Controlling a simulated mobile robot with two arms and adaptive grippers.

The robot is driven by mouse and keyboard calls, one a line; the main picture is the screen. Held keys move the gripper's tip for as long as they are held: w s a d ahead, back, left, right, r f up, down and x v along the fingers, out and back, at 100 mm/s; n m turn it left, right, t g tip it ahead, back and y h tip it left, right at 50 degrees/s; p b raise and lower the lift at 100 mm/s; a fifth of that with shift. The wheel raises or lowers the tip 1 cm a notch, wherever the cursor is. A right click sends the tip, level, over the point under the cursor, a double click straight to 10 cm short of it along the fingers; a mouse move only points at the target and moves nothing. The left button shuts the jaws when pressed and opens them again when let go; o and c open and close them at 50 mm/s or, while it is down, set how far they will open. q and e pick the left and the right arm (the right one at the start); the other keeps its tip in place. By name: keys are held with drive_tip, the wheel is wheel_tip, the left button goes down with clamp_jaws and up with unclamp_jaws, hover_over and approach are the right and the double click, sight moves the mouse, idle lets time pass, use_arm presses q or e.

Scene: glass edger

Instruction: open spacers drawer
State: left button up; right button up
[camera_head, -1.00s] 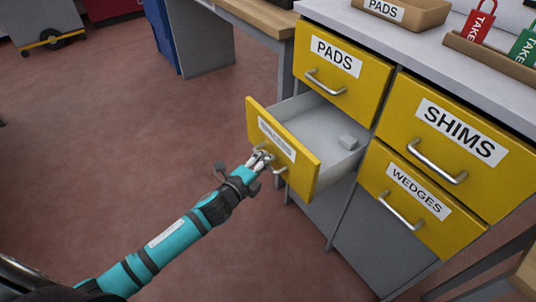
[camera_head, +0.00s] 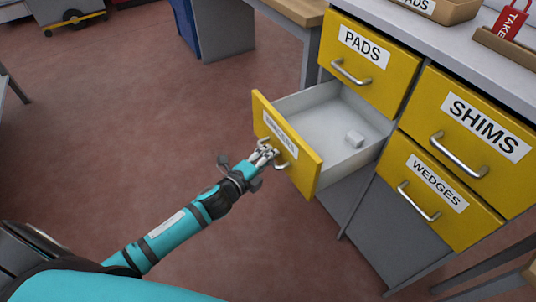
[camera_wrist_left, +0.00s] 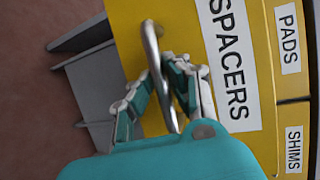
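The spacers drawer (camera_head: 287,140) has a yellow front and stands well out of the cabinet, below the PADS drawer. My left gripper (camera_head: 265,153) is at the drawer's metal handle (camera_wrist_left: 151,45). In the left wrist view its fingers (camera_wrist_left: 160,88) lie on both sides of the handle bar and appear closed around it. My right gripper is in neither view.
The PADS drawer (camera_head: 350,72), SHIMS drawer (camera_head: 445,105) and WEDGES drawer (camera_head: 415,215) are closed. A tan tray (camera_head: 455,8) sits on the cabinet top. A blue bin (camera_head: 188,25) stands behind, and open reddish floor lies left of the drawer.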

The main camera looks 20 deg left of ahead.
use_arm(q)
drive_tip(key=shift+o, duration=0.7)
drive_tip(key=v, duration=1.2)
drive_tip(key=shift+f, duration=0.1)
